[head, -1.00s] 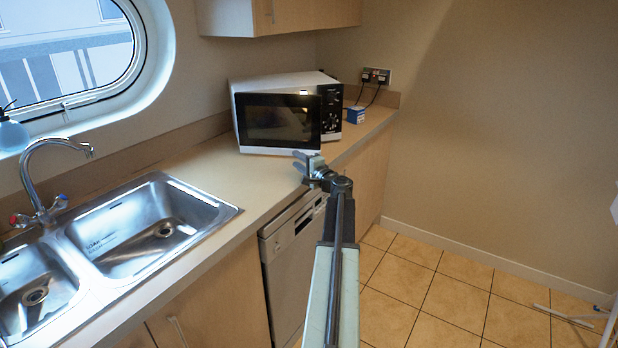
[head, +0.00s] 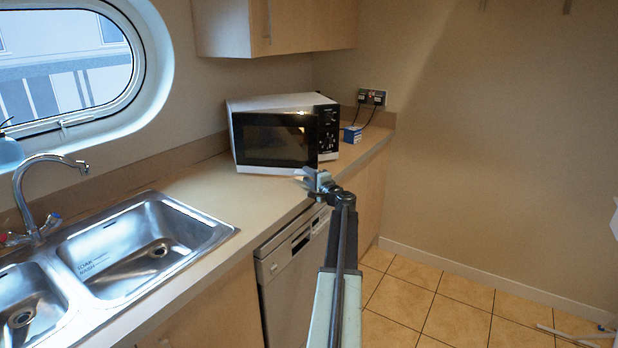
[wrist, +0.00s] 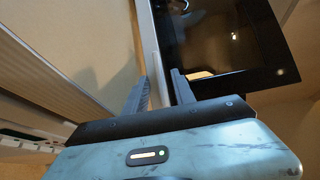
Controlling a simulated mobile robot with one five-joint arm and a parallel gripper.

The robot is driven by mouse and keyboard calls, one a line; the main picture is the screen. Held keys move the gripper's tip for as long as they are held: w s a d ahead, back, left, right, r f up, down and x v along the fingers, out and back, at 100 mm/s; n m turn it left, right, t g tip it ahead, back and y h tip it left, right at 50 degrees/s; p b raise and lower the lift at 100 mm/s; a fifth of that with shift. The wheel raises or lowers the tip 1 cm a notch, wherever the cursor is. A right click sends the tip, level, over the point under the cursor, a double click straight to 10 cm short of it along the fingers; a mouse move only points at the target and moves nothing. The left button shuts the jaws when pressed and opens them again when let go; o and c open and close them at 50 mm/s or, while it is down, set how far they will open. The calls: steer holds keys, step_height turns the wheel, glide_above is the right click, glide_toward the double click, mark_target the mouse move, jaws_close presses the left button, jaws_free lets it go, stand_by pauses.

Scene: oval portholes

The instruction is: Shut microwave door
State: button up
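The microwave (head: 285,102) stands on the counter, white with a black front. Its dark glass door (head: 272,140) looks slightly ajar, its right edge a little forward of the control panel (head: 328,130). My gripper (head: 306,174) is in front of the door's lower right corner. One finger overlaps the door's dark face (wrist: 215,45) and the other lies over the counter beside the door's pale edge. I cannot tell whether a finger touches the door.
The counter (head: 205,190) runs along the wall, with a steel sink (head: 150,240) at left. A dishwasher (head: 292,265) sits below the counter near my arm. A small blue box (head: 352,134) is right of the microwave. The tiled floor (head: 450,305) at right is mostly clear.

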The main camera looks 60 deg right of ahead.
jaws_close()
stand_by(1.4)
